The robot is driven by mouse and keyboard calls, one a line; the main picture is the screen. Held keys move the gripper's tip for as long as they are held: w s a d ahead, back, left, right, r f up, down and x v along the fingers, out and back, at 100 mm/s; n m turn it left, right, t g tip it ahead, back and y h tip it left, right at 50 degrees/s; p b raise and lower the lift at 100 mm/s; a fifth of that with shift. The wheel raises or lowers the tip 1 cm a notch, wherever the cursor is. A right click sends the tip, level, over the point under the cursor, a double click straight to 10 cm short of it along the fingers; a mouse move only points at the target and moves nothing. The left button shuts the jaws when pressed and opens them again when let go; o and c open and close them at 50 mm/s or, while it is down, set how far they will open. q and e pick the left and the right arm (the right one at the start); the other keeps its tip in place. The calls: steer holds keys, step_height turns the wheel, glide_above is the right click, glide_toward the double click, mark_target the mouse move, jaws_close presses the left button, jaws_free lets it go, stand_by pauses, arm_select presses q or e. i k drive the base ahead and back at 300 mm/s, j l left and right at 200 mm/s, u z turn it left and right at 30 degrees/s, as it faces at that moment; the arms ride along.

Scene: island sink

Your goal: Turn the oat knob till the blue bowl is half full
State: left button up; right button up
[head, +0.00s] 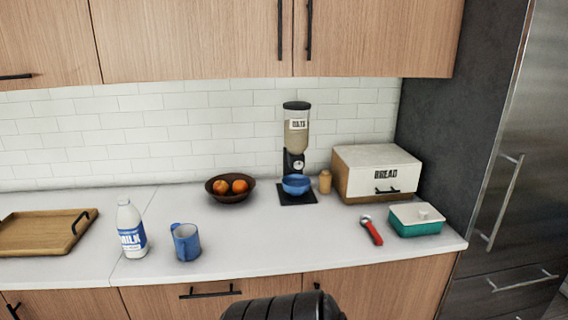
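The oat dispenser (297,132) stands at the back of the counter against the tiled wall. It is clear, dark-topped, labelled "OATS" and holds pale oats. Its knob (298,164) is a small round dial on the dark lower part. The blue bowl (296,184) sits upright under the dispenser on a dark base (305,199). How much is inside the bowl is too small to tell. Neither gripper shows in the head view.
A dark fruit bowl (231,198) is left of the dispenser; a small wooden shaker (325,182) and bread box (366,183) are right. A milk bottle (131,230), blue mug (186,242), red-handled tool (371,231), green butter dish (415,228) and wooden tray (22,238) occupy the counter. The front middle is clear.

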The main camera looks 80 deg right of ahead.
mark_target(298, 164)
steer(key=z, duration=2.85)
